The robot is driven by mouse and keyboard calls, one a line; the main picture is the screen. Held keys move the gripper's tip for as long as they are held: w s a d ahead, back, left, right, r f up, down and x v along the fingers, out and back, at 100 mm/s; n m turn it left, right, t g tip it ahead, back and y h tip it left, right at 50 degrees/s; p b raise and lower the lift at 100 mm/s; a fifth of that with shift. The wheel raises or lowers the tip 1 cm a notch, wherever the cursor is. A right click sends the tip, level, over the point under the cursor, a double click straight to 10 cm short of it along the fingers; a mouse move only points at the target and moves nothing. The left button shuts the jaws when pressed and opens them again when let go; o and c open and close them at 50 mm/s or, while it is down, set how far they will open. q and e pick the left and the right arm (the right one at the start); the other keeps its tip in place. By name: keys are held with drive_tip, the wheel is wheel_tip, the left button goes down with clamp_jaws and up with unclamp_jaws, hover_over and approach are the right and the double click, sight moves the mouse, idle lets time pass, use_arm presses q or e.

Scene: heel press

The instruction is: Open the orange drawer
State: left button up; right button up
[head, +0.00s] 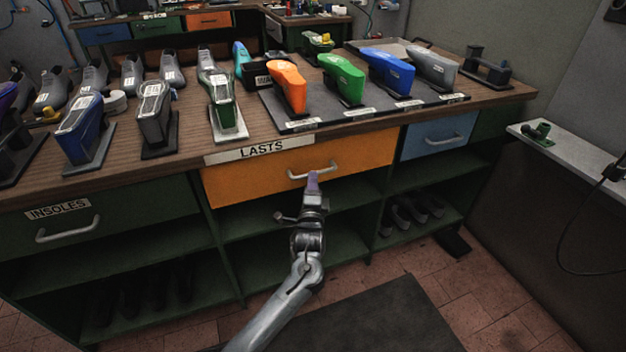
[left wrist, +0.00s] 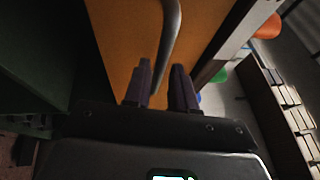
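The orange drawer (head: 245,187) is in the bench front below the "LASTS" label (head: 260,150), and its front looks flush with the bench. Its curved grey handle (head: 325,167) is near the middle of the drawer front. My left gripper (head: 313,177) is at the handle, its purple fingers pointing at the drawer front. In the left wrist view the two fingers (left wrist: 162,84) are apart. The handle (left wrist: 172,35) runs down into the gap between them, closer to the left finger; I cannot tell whether they touch. My right gripper is not in view.
A green drawer (head: 100,225) labelled "INSOLES" is to the left and a blue drawer (head: 438,136) to the right. Coloured lasts, including an orange one (head: 289,87), stand on the bench top. Open shelves (head: 340,245) lie below the orange drawer.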

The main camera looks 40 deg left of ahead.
use_arm(q)
drive_tip(key=shift+b+x, duration=0.65)
drive_tip(key=shift+x, duration=1.2)
clamp_jaws()
